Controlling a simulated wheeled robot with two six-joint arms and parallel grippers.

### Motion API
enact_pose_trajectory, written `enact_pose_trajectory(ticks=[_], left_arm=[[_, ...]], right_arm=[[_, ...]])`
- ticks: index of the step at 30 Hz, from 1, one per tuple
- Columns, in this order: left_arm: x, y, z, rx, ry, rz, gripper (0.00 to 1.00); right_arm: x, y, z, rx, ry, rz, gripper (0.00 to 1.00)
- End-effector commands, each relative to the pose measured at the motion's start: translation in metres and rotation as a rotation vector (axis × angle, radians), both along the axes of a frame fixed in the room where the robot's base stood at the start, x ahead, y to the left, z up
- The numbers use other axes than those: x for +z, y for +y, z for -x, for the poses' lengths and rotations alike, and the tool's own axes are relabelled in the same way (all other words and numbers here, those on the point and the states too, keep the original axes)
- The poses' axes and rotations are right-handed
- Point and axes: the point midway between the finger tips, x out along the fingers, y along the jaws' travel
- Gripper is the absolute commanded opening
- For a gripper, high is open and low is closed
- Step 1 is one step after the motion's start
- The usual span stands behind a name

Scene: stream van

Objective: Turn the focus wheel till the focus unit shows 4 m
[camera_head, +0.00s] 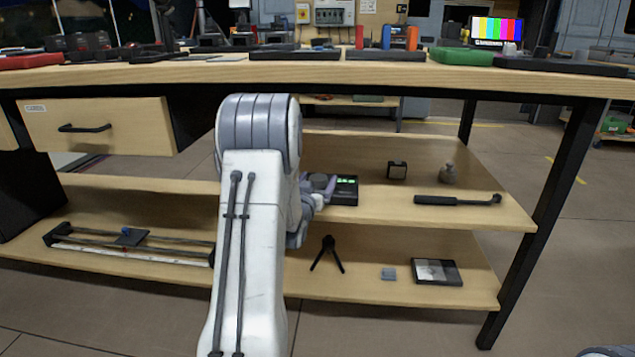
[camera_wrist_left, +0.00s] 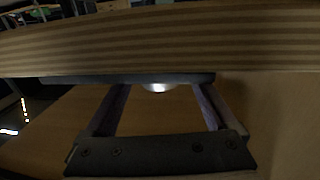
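The focus unit (camera_head: 346,188) is a small dark box with a lit green display on the upper shelf under the bench. Its reading is too small to make out. My left gripper (camera_head: 318,186) is at the unit's left side, partly hidden behind my own arm. A grey round part, which looks like the focus wheel (camera_wrist_left: 158,88), shows between the fingers in the left wrist view. The fingers of my left gripper (camera_wrist_left: 160,92) stand apart there, with visible gaps beside the round part. I cannot tell whether they touch it. My right gripper is not in view.
The bench top (camera_head: 210,73) overhangs the upper shelf (camera_head: 400,208). A small tripod (camera_head: 328,254) and a slider rail (camera_head: 130,246) are on the lower shelf.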

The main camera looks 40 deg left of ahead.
Motion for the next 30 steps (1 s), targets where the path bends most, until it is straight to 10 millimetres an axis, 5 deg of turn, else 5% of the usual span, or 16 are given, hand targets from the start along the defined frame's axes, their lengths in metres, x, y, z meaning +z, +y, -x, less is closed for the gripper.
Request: enact_pose_trajectory(ticks=[1, 6, 7, 30], left_arm=[[0.0, 0.0, 0.0, 0.0, 0.0, 0.0, 0.75], [0.0, 0.0, 0.0, 0.0, 0.0, 0.0, 0.1], [0.0, 0.0, 0.0, 0.0, 0.0, 0.0, 0.05], [0.001, 0.005, 0.001, -0.342, -0.002, -0.002, 0.06]], right_arm=[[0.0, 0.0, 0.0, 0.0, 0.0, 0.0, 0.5], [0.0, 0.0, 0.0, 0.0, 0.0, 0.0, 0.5], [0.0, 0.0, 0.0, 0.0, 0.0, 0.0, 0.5], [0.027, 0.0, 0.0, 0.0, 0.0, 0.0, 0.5]])
